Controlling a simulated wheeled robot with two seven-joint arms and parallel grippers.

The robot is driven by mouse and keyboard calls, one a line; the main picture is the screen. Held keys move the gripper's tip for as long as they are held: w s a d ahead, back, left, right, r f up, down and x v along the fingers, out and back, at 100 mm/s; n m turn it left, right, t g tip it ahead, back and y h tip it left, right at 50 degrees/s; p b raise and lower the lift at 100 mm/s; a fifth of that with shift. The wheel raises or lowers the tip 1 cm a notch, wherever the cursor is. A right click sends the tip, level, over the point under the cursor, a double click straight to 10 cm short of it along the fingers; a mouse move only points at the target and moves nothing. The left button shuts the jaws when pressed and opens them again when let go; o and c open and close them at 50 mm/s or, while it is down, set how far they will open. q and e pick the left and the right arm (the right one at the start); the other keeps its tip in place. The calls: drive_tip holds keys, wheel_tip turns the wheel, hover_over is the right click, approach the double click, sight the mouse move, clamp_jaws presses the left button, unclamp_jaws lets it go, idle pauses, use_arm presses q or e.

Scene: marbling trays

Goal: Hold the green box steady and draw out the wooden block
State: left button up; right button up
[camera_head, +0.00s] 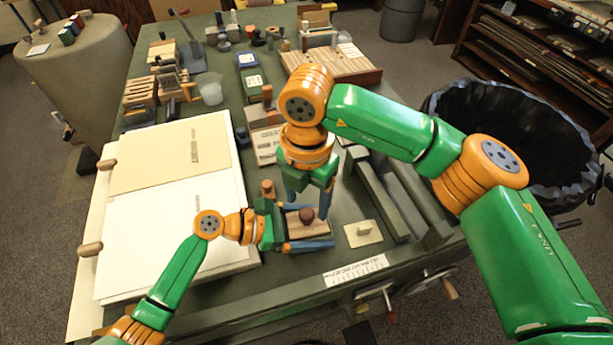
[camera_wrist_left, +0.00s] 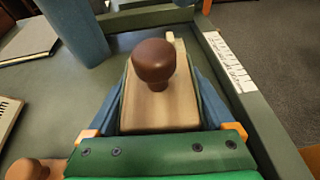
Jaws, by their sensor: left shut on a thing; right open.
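A dark green box (camera_head: 252,82) with a pale label lies farther back on the table, apart from both grippers.
A pale tile with a small knob (camera_head: 363,233) lies right of the block. Large paper sheets (camera_head: 200,225) cover the table's left. A labelled box (camera_head: 265,143) stands behind my grippers. A white scale strip (camera_head: 356,270) marks the front edge. A black-lined bin (camera_head: 510,130) stands right.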

sight(306, 213)
wheel_tip(306, 213, down, 4)
drive_tip(key=shift+f, duration=0.25)
clamp_jaws()
idle(0.4)
idle(1.3)
